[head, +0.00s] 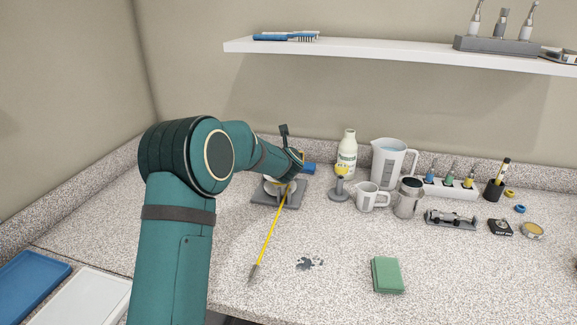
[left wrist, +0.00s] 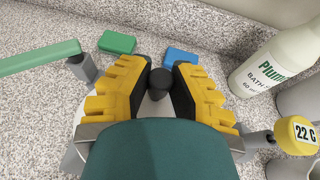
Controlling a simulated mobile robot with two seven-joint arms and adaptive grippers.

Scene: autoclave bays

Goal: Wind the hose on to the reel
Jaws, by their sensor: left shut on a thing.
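The reel (head: 272,187) has a pale drum on a grey base (head: 291,200) on the speckled counter. It is partly hidden by my left arm. A yellow hose (head: 271,231) runs from the reel toward the front, ending in a grey tip (head: 254,273) on the counter. My left gripper (head: 295,164) is over the reel. In the left wrist view its yellow-and-black fingers (left wrist: 158,74) are shut on a round black knob (left wrist: 159,81), apparently the reel's crank knob. The drum is mostly hidden there. My right gripper is not in view.
A blue block (head: 309,168) lies behind the reel. To its right stand a white bottle (head: 347,152), a thermometer stand (head: 340,190) and jugs (head: 390,158). A shelf (head: 400,53) hangs above.

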